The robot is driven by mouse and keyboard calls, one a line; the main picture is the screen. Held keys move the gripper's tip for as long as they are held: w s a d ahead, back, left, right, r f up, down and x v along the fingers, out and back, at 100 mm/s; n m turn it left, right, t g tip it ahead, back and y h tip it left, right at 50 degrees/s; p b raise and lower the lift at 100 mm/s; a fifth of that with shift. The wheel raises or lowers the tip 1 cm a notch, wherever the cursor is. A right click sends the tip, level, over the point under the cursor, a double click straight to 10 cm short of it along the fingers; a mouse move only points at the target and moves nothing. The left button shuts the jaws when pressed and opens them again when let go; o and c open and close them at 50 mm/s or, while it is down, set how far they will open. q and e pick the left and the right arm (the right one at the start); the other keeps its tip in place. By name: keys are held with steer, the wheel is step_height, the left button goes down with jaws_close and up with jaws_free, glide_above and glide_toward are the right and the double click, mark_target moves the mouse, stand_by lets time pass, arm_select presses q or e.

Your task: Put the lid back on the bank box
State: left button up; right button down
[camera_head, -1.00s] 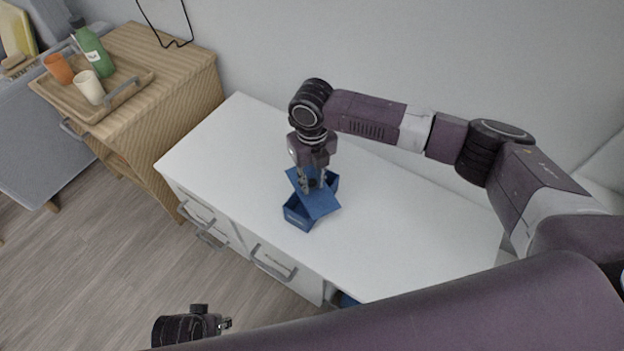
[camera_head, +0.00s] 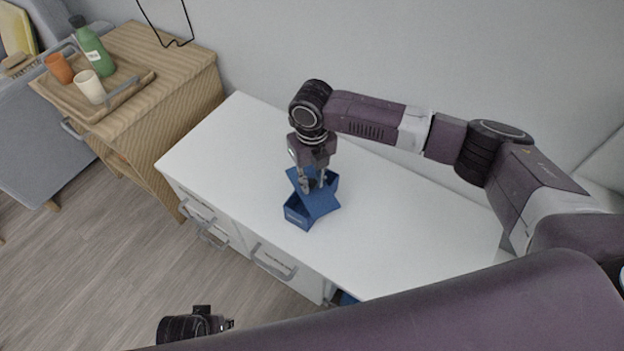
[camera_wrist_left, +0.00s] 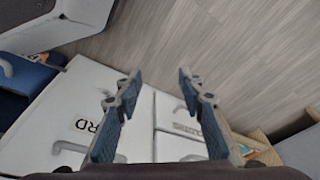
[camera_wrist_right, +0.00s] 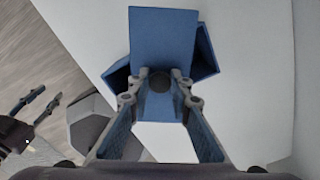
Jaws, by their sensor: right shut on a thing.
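The blue bank box (camera_head: 297,216) stands on the white desk, open at the top where it shows. Its blue lid (camera_head: 320,203) lies over the box, turned at an angle to it, so corners of the box stick out on both sides. In the right wrist view the lid (camera_wrist_right: 163,40) covers the middle of the box (camera_wrist_right: 206,52). My right gripper (camera_head: 314,186) points down and is shut on the lid's dark knob (camera_wrist_right: 160,82). I cannot tell whether the lid touches the rim. My left gripper (camera_wrist_left: 158,75) is open and empty, away from the desk top, above the floor and drawer fronts.
The white desk top (camera_head: 400,220) is clear around the box. Drawers with grey handles (camera_head: 273,263) are in its front. A wooden cabinet at the left holds a tray (camera_head: 127,92) with a green bottle (camera_head: 92,48), an orange cup (camera_head: 59,68) and a cream cup (camera_head: 89,86).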

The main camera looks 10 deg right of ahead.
stand_by(0.4)
arm_select(q)
steer(key=shift+s+f, duration=0.35)
steer(key=shift+f, duration=0.2)
arm_select(e)
steer(key=shift+p, duration=0.4)
arm_select(q)
steer(key=shift+s+f, duration=0.25)
steer(key=shift+f, duration=0.45)
steer(key=shift+w, duration=0.1)
arm_select(e)
steer(key=c, duration=1.7)
jaws_free()
steer(key=shift+o, duration=0.5)
